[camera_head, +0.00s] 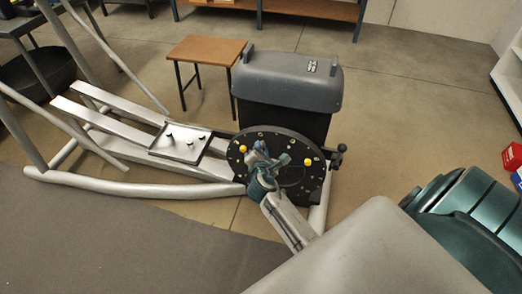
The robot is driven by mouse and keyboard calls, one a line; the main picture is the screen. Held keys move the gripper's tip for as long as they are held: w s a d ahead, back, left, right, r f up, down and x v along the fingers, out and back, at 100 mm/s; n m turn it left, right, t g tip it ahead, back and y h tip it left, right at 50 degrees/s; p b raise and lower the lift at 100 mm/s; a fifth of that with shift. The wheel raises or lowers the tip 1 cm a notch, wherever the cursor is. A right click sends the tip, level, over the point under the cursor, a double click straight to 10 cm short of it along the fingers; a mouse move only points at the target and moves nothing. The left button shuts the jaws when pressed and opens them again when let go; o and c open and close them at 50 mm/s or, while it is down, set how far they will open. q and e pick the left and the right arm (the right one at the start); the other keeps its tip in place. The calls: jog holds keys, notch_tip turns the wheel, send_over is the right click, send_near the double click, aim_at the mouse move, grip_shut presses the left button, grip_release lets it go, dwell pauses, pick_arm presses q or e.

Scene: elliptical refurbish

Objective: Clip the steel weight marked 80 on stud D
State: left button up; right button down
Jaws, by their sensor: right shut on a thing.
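My right gripper (264,158) reaches in from the lower right and is in front of a black round disc (290,143). It is shut on a small grey piece, which the fingers mostly hide. Whether this is the steel weight, and any mark 80, I cannot read. The disc stands upright on the machine and has small light dots and yellow knobs (307,162) near its rim. I cannot make out a letter D, or whether the held piece touches the disc. My left gripper is not in view.
The elliptical's grey housing (285,80) stands behind the disc. A small brown table (207,50) stands behind. Silver frame tubes run along the floor; a dark mat (90,235) lies in front.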

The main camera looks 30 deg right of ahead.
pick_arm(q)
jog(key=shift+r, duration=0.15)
pick_arm(e)
jog(key=shift+w+d, duration=0.35)
jog(key=shift+d, duration=0.05)
dwell(0.4)
jog(key=c, duration=1.1)
grip_release()
jog(key=shift+c, duration=0.2)
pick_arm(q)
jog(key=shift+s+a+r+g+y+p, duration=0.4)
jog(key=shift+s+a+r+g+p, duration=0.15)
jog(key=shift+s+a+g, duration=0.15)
pick_arm(e)
jog(key=v, duration=1.1)
jog(key=shift+w, duration=0.1)
